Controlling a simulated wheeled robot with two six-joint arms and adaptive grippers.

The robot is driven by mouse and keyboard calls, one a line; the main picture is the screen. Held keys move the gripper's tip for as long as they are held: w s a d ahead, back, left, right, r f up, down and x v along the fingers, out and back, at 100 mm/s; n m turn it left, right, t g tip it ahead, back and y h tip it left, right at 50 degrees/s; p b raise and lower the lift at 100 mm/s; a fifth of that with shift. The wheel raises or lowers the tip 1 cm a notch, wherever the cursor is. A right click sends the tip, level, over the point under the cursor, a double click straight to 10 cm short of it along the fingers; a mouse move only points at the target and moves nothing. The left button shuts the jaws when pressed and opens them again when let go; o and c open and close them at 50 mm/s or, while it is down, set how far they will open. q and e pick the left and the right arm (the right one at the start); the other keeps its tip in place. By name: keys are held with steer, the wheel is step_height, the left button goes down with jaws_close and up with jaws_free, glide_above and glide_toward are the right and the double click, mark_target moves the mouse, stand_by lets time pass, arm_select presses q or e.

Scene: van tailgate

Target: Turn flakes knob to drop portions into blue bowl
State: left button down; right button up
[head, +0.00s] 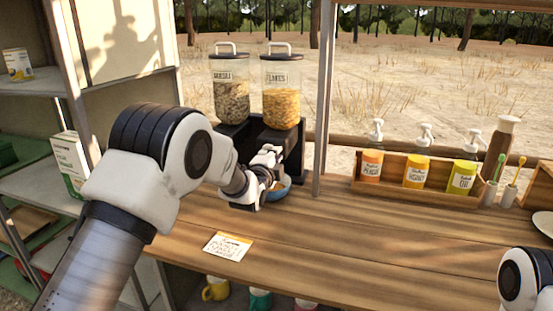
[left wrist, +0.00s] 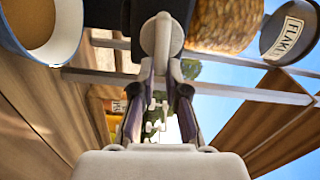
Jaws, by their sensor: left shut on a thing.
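The flakes dispenser (head: 281,103) is a clear jar of orange flakes with a dark lid, standing on a black stand (head: 293,150). Its jar and label also show at the top right of the left wrist view (left wrist: 222,22). My left gripper (head: 268,172) is in front of the stand. In the left wrist view, its fingers (left wrist: 161,72) are shut on a pale round knob (left wrist: 161,36). The blue bowl (head: 284,189) sits on the counter below, partly hidden by the gripper. In the left wrist view the bowl (left wrist: 62,45) shows something brown inside. My right gripper is out of view.
A muesli dispenser (head: 231,98) stands left of the flakes. A card (head: 228,246) lies on the wooden counter (head: 340,240). A wooden rack (head: 403,187) with several pump bottles stands at right. A post (head: 325,100) rises beside the stand. The counter's middle is clear.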

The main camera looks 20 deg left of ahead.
arm_select(q)
steer(key=shift+a+f+m, duration=0.15)
steer(key=shift+f+m, duration=0.1)
steer(key=shift+m, duration=0.25)
steer(key=shift+r, duration=0.2)
steer(key=c, duration=1.2)
jaws_free()
steer(key=shift+a+r, duration=0.1)
steer(key=shift+a, duration=0.05)
steer(key=shift+w+a, duration=0.1)
steer(key=shift+a, duration=0.05)
steer(key=s, duration=1.2)
steer(key=shift+a+f, duration=0.2)
